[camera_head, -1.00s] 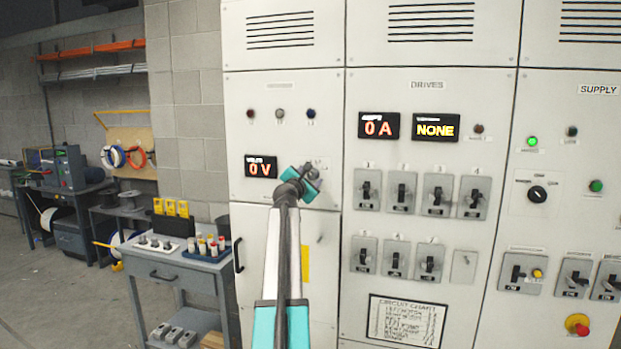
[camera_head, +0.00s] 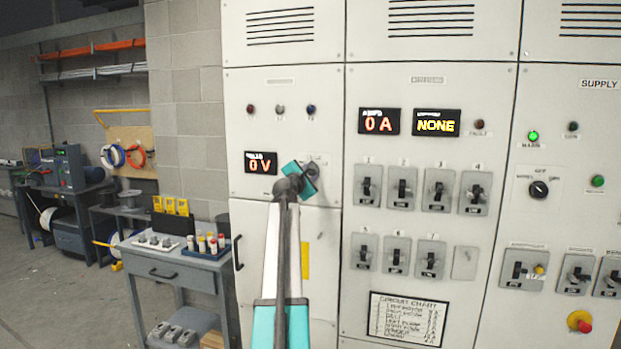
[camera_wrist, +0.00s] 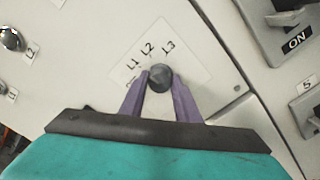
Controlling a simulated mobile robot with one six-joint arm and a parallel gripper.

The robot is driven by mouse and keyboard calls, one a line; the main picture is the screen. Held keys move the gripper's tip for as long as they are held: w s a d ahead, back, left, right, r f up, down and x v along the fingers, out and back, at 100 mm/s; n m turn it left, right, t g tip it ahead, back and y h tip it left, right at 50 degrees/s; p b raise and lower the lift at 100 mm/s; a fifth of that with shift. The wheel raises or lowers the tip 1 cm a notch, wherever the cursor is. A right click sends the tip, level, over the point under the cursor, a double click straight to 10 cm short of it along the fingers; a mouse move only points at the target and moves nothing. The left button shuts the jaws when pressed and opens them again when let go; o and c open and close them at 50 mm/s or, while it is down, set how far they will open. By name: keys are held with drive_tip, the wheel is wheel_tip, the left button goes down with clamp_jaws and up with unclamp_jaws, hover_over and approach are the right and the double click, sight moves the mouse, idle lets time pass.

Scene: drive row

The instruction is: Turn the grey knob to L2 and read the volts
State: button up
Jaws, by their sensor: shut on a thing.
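The grey knob (camera_wrist: 160,77) sits on a pale plate lettered L1, L2 and L3 in the wrist view. My gripper (camera_wrist: 160,92) is shut on it, one purple finger on each side. The direction the knob points cannot be made out. In the head view my gripper (camera_head: 308,176) is at the left cabinet's panel and partly hides the knob and its plate. The volts display (camera_head: 260,162), just left of my gripper, reads 0 V in orange.
Three small lamps (camera_head: 280,109) are above the display. Right of my gripper are the amps display (camera_head: 378,121) reading 0 A, a display (camera_head: 436,122) reading NONE, and rows of switches (camera_head: 403,188). A grey cart (camera_head: 180,262) with small items stands at the left.

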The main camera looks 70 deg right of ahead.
drive_tip(key=m+b, duration=0.3)
drive_tip(key=shift+f+m, duration=0.25)
drive_tip(key=shift+m, duration=0.15)
drive_tip(key=shift+r+m+b, duration=0.15)
drive_tip(key=shift+m+b, duration=0.6)
drive_tip(key=shift+m, duration=0.05)
drive_tip(key=o, duration=1)
drive_tip(key=shift+o, duration=0.2)
drive_tip(key=shift+a, duration=0.2)
drive_tip(key=a+b, duration=0.2)
drive_tip(key=a, duration=1.1)
drive_tip(key=shift+s+a, duration=0.25)
drive_tip(key=shift+s, duration=0.15)
drive_tip(key=shift+w, duration=0.1)
